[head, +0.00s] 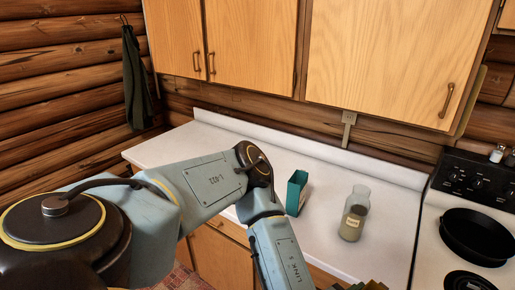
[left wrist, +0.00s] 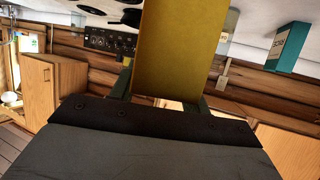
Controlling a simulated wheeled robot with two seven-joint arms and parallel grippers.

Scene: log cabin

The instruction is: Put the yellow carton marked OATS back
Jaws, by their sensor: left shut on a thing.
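My left gripper (left wrist: 160,88) is shut on the yellow carton (left wrist: 178,45), with one finger on each side of it in the left wrist view. The carton's visible face is plain yellow; no OATS lettering shows. In the head view my left arm reaches across the counter toward the bottom edge. A small yellowish patch shows there, and I cannot tell whether it is carton or gripper. My right gripper is in neither view.
A teal carton (head: 297,192) and a labelled glass jar (head: 353,214) stand on the white counter (head: 330,174). Closed wooden cupboards (head: 378,55) hang above. A stove with a black pan (head: 474,236) is at right. Counter behind the jar is clear.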

